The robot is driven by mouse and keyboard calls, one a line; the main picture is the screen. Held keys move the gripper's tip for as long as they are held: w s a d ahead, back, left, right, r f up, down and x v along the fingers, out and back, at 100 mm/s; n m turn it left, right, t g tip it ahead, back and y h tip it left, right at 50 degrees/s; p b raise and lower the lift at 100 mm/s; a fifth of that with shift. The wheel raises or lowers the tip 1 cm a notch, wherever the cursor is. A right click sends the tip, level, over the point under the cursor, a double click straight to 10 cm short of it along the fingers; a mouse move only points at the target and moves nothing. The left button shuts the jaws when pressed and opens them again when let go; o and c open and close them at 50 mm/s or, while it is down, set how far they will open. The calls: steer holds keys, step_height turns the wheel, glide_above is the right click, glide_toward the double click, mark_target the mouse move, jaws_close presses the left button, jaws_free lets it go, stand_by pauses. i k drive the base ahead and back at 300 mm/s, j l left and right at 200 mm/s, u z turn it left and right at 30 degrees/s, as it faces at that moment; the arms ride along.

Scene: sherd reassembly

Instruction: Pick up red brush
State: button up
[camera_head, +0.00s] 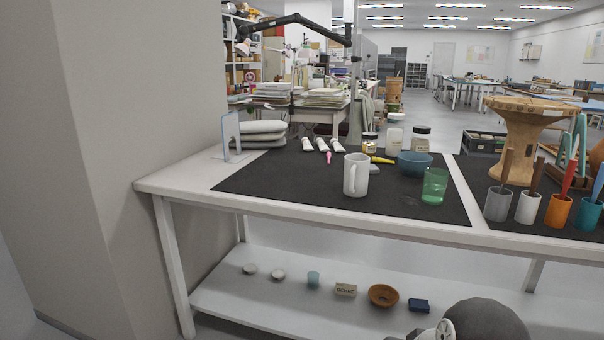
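A brush with a red handle (569,176) stands upright, leaning slightly, in an orange cup (558,211) at the right of the table. Its lower end is hidden inside the cup. My gripper is not in view. Only a rounded grey part and a small white part, probably of my arm, show at the bottom edge, well below and left of the cups.
A grey cup (497,204) and a white cup (527,207) with brown handles stand left of the orange cup. A wooden stand (525,125) rises behind them. A white mug (356,175), green glass (434,186) and blue bowl (414,163) stand on the left mat (280,186).

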mark_target(569, 175)
steer(key=z, duration=0.35)
steer(key=k+l+z, duration=0.1)
steer(key=z, duration=0.3)
steer(key=k+l+z, duration=0.1)
steer(key=z, duration=0.25)
